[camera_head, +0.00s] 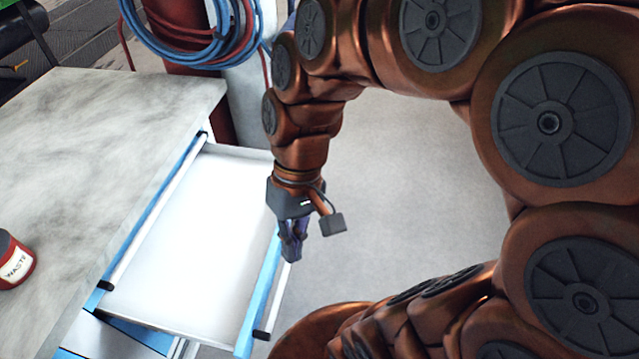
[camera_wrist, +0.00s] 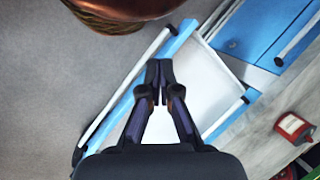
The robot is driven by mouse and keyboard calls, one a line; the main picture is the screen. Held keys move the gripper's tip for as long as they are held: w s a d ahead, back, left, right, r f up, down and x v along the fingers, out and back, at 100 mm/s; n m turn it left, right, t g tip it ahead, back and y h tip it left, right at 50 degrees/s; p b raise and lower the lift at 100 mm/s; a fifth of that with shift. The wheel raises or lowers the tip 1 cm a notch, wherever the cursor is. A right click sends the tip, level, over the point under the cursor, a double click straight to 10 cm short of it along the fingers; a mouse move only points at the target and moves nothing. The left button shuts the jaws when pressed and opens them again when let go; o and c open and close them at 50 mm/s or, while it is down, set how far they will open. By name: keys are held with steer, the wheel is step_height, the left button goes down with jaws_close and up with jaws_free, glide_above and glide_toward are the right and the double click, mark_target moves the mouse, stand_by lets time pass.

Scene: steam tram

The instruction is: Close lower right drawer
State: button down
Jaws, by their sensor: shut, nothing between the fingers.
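An open drawer with a blue front (camera_head: 262,292) and an empty white inside sticks out from under the bench in the head view. A pale handle bar with black ends runs along its front. The drawer also shows in the wrist view, with its blue front (camera_wrist: 122,108) running diagonally. My gripper (camera_head: 291,252) points down at the drawer front, near the middle of its length. In the wrist view my gripper (camera_wrist: 158,65) has its fingertips together with nothing between them, over the front edge. I cannot tell whether they touch it.
A closed drawer with a long handle (camera_head: 160,205) sits above the open one. Coiled blue and red hoses (camera_head: 195,40) hang behind. The grey floor (camera_head: 420,180) beyond the drawer front is clear.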

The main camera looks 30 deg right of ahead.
steer(key=w+a+f+y+b, duration=0.1)
steer(key=w+f+y+b, duration=0.25)
steer(key=w+b, duration=0.2)
steer(key=w+d+f+m+t+y+b, duration=0.2)
steer(key=w+d+f+y+b, duration=0.15)
steer(key=w+d+b, duration=0.3)
steer(key=w+d+f+m+t+y+b, duration=0.1)
steer(key=w+d+f+t+y+b, duration=0.3)
steer(key=w, duration=0.4)
steer(key=d+f+m+t+h+b, duration=0.1)
steer(key=d+f+m+t+b, duration=0.35)
steer(key=d, duration=0.95)
steer(key=d+f+m+t+b, duration=0.2)
steer(key=d+f+t+b, duration=0.4)
steer(key=d+f, duration=0.65)
steer(key=w+a+r+g+b, duration=0.1)
steer(key=w+a+r+b, duration=0.1)
steer(key=w+a+b, duration=0.3)
steer(key=w+a, duration=0.3)
steer(key=w, duration=0.2)
steer(key=shift+w+r, duration=0.15)
steer(key=shift+w, duration=0.1)
steer(key=shift+n, duration=0.25)
